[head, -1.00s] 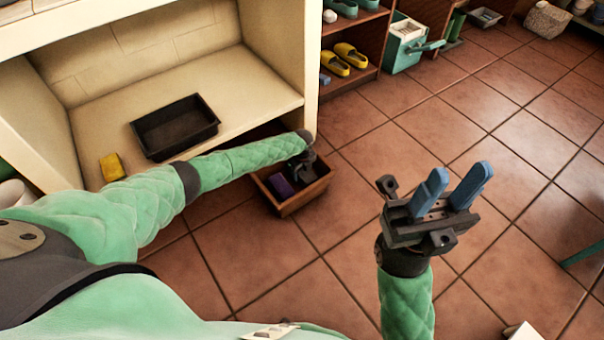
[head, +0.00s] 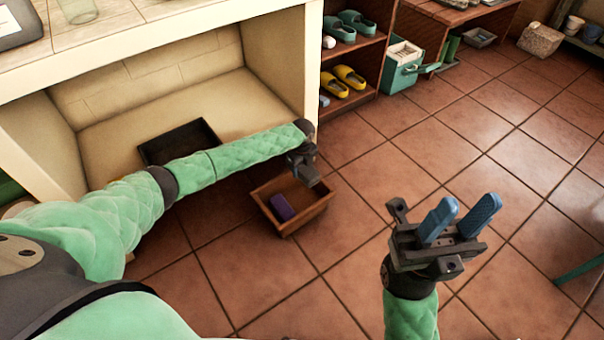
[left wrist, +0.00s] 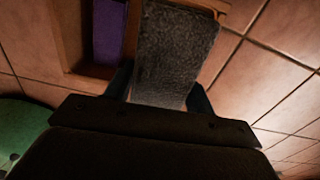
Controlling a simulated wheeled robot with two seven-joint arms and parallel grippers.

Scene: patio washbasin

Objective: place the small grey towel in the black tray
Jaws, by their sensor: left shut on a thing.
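My left gripper (head: 304,168) is shut on the small grey towel (left wrist: 178,48), which hangs between its fingers in the left wrist view. In the head view the gripper is above the far right part of a wooden box, and the towel is hard to make out there. The black tray (head: 182,139) lies on the cream shelf inside the washbasin cabinet, left of the gripper. My left arm hides the tray's front part. My right gripper (head: 468,216) is open and empty over the tiled floor.
The wooden box (head: 292,227) stands on the floor and holds a purple block (head: 282,207), also in the left wrist view (left wrist: 109,32). The cabinet's right wall (head: 282,65) rises beside the shelf. A shoe rack (head: 352,60) stands behind.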

